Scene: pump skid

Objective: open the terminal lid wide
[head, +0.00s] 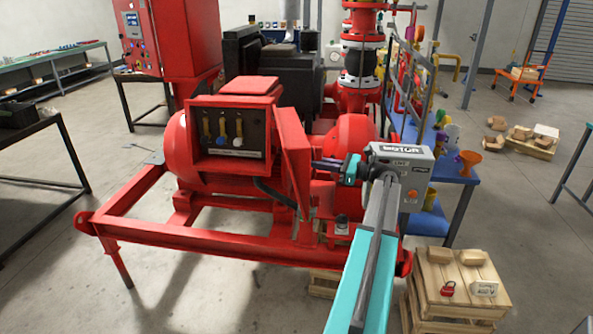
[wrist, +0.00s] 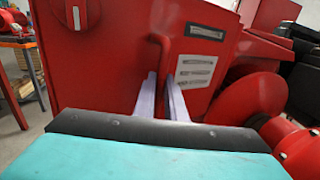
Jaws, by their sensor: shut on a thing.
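The red terminal box (head: 196,103) sits on the red motor, its front uncovered with yellow, blue and white terminals (head: 222,130) showing. The red terminal lid (head: 296,155) stands swung out at the box's right side. My gripper (head: 320,163) reaches it from the right, and its fingers meet the lid's right side. In the wrist view, the two pale fingers (wrist: 163,95) are shut with a narrow red part between them, beside the red panel with a round knob (wrist: 76,14). Which part of the lid they grip is partly hidden.
The red skid frame (head: 170,235) runs below the motor. A blue table (head: 455,205) with a funnel and other items stands behind my wrist. A wooden crate (head: 455,290) with a red padlock is at the lower right.

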